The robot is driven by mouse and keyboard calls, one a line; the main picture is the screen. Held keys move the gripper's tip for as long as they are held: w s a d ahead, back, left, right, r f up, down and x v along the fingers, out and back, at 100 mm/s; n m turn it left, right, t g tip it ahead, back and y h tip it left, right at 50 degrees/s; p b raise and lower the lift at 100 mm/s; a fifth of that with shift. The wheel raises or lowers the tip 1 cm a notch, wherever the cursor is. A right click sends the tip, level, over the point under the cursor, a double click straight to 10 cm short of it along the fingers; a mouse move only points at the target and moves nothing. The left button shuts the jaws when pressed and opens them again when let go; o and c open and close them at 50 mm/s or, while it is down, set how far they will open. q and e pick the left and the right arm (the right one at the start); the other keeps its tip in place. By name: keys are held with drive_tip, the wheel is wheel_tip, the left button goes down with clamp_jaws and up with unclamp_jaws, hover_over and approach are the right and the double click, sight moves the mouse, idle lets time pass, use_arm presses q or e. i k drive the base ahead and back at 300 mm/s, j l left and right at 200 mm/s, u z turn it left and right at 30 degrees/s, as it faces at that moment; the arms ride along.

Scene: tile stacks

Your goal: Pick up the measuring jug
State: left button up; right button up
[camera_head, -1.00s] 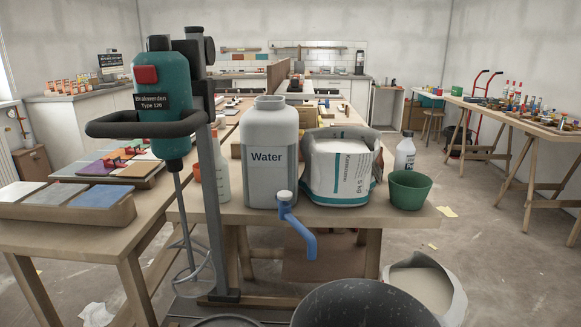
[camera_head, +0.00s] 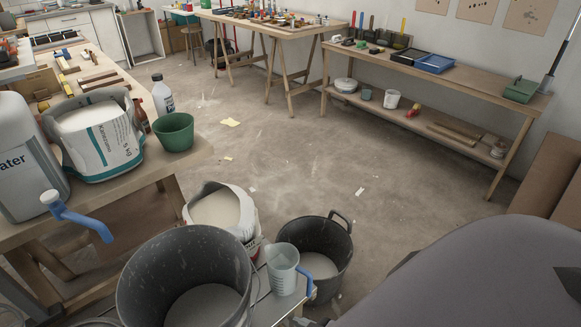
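The measuring jug (camera_head: 282,270) is a clear, greyish jug with a blue handle on its right side. It stands upright at the lower middle of the head view, on a low surface between a large dark bucket (camera_head: 140,288) and a smaller black tub (camera_head: 338,262). Its handle points toward the lower right. Neither of my grippers shows in the head view, so I cannot see their state.
The large bucket and the black tub both hold pale material. An open bag (camera_head: 222,212) of pale powder stands behind the jug. A worktable at left carries a water canister (camera_head: 22,165), a sack (camera_head: 95,140) and a green pot (camera_head: 174,132). The middle floor is mostly clear.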

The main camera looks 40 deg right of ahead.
sight(282, 259)
drive_tip(key=k+l+z, duration=0.1)
drive_tip(key=z, duration=0.35)
drive_tip(key=k+l+z, duration=0.1)
drive_tip(key=z, duration=0.3)
drive_tip(key=i+l, duration=0.05)
drive_tip(key=l, duration=0.05)
